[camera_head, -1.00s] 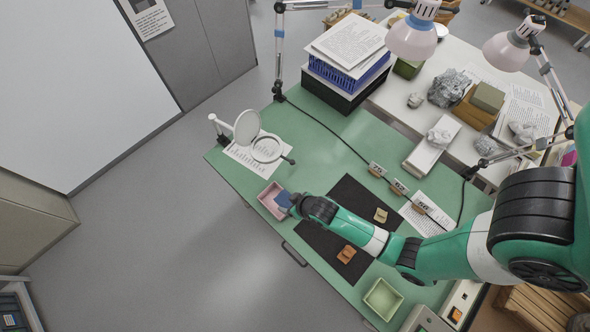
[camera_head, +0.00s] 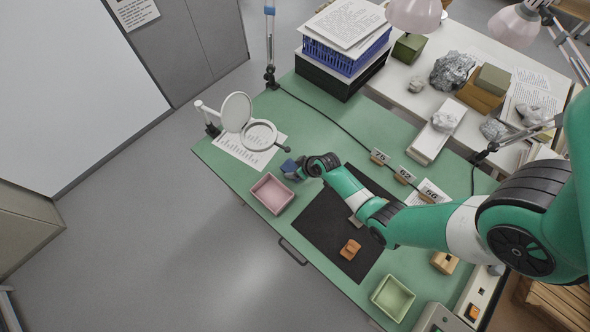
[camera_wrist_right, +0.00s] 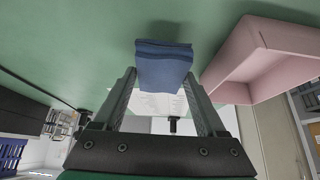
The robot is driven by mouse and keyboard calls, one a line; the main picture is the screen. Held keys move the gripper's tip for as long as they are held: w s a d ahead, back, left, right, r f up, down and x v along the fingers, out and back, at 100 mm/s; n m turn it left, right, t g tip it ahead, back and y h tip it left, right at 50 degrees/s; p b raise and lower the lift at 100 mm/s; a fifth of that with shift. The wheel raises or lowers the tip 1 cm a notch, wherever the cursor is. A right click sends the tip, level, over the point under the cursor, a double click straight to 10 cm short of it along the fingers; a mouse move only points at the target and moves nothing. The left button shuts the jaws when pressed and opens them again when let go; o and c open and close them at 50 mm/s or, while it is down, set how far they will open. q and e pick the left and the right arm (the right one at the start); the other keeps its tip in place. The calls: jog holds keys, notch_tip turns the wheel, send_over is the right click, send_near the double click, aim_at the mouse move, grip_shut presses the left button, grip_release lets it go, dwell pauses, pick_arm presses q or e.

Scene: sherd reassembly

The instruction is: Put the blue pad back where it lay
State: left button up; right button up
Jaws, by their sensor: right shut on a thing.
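The blue pad (camera_head: 290,166) is at the end of my right gripper (camera_head: 297,170), over the green table just behind the pink tray (camera_head: 272,193). In the right wrist view the blue pad (camera_wrist_right: 163,64) sits between the two fingertips of my right gripper (camera_wrist_right: 163,82), which is shut on it. The pink tray (camera_wrist_right: 268,52) is to the right of the pad there, apart from it. I cannot tell for sure whether the pad touches the table. My left gripper is in neither view.
A magnifier on a stand (camera_head: 238,112) and a printed sheet (camera_head: 250,145) are behind the pad. A black mat (camera_head: 322,228) holds an orange-brown sherd (camera_head: 350,249). Numbered tags (camera_head: 380,156) stand behind the mat. A green tray (camera_head: 393,298) is at the front right.

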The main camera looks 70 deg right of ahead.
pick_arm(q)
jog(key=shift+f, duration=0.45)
pick_arm(e)
jog(key=shift+f, duration=0.85)
jog(key=shift+f, duration=0.15)
jog(key=o, duration=1.4)
jog(key=shift+r, duration=0.25)
pick_arm(q)
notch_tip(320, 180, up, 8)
jog(key=p, duration=0.7)
jog(key=shift+p, duration=0.35)
pick_arm(e)
jog(key=v, duration=1.2)
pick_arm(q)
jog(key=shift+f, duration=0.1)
